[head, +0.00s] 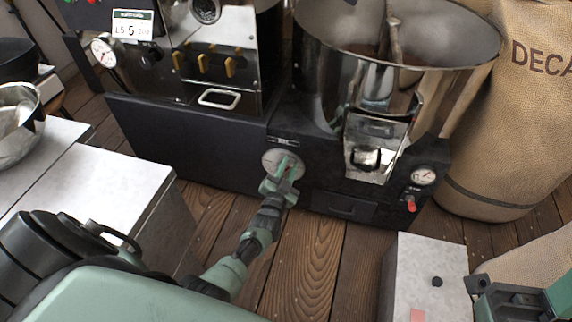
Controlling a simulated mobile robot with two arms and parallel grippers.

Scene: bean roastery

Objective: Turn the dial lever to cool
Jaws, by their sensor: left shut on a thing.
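The round pale dial (270,160) is on the dark front panel of the roasting machine, under a small label plate (285,142). My left gripper (284,168) reaches up to it from below and is shut on the dial lever. Its fingers cover the lever and the right part of the dial face, so I cannot read the lever's position or any cool mark.
The steel cooling drum (325,70) and its chute (375,145) stand right of the dial. A burlap sack (510,120) is at the far right. Wooden floor (305,260) is open between.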

